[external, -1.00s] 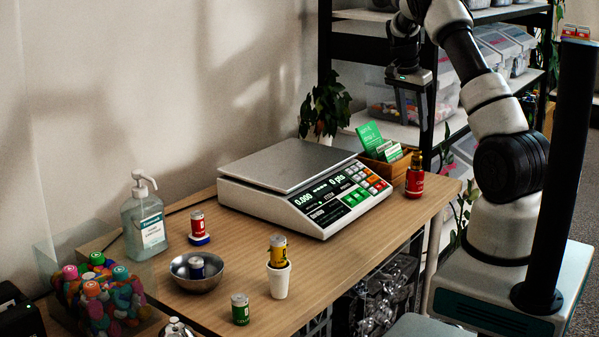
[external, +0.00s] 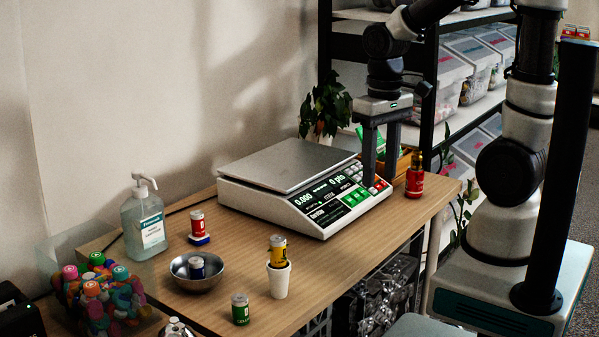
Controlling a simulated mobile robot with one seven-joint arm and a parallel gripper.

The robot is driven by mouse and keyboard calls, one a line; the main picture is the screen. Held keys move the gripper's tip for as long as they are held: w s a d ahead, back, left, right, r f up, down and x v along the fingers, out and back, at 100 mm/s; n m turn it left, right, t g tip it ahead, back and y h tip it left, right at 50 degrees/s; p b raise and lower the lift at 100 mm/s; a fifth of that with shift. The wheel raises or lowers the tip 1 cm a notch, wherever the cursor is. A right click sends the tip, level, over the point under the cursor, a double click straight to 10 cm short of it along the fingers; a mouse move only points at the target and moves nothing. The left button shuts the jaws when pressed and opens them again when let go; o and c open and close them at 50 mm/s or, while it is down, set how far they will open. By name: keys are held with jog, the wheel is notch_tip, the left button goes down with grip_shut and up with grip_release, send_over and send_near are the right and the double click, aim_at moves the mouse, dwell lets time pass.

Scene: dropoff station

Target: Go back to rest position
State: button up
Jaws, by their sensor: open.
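My arm comes in from the right, bent above the table. The wooden box with green cards (external: 402,163) is partly hidden behind the fingers. A red battery-like can (external: 415,184) stands right of the gripper, with a smaller dark and red piece on top.
On the wooden table (external: 225,302) stand a sanitizer bottle (external: 143,226), a red can (external: 197,222), a metal bowl (external: 180,276) with a blue can, a white cup (external: 279,281) holding a yellow can, and a green can (external: 240,309). A shelf with bins (external: 470,55) stands behind.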

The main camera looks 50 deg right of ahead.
notch_tip(320, 180, up, 25)
jog(key=s+a+n+t+p, duration=0.2)
jog(key=t+p, duration=0.3)
jog(key=p, duration=0.8)
jog(key=shift+s+a+f+t, duration=0.2)
jog(key=shift+s+t, duration=0.1)
jog(key=shift+s, duration=0.1)
